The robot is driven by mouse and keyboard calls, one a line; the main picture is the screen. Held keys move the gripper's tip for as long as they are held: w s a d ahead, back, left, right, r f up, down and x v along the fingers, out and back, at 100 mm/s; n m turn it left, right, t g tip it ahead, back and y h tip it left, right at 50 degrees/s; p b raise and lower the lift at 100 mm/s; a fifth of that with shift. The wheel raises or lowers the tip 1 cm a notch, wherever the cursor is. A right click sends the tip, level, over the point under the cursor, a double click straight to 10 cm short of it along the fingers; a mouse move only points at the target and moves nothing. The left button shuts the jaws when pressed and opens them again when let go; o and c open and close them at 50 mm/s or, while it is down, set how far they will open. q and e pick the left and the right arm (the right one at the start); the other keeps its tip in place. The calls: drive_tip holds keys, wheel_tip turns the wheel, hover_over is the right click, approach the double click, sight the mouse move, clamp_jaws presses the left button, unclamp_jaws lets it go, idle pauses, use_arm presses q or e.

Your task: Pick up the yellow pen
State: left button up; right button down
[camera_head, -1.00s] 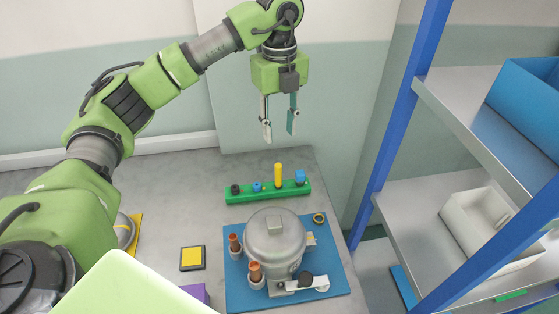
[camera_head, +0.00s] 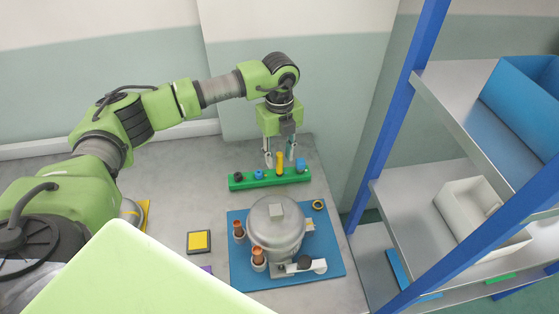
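The yellow pen (camera_head: 280,163) stands upright in a green holder (camera_head: 238,183) at the back of the table. My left gripper (camera_head: 279,158) is lowered at the pen from above. Its two fingers are apart, one on each side of the pen in the picture. Whether either finger touches the pen cannot be told. My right gripper is not in view.
The holder also bears a dark piece (camera_head: 238,177) and blue pieces (camera_head: 300,165) near the pen. A metal compressor (camera_head: 276,236) stands on a blue mat (camera_head: 243,278) in front. A blue-posted shelf (camera_head: 408,205) rises at right.

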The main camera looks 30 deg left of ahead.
use_arm(q)
drive_tip(key=shift+f, duration=0.15)
clamp_jaws()
drive_tip(key=shift+r, duration=0.2)
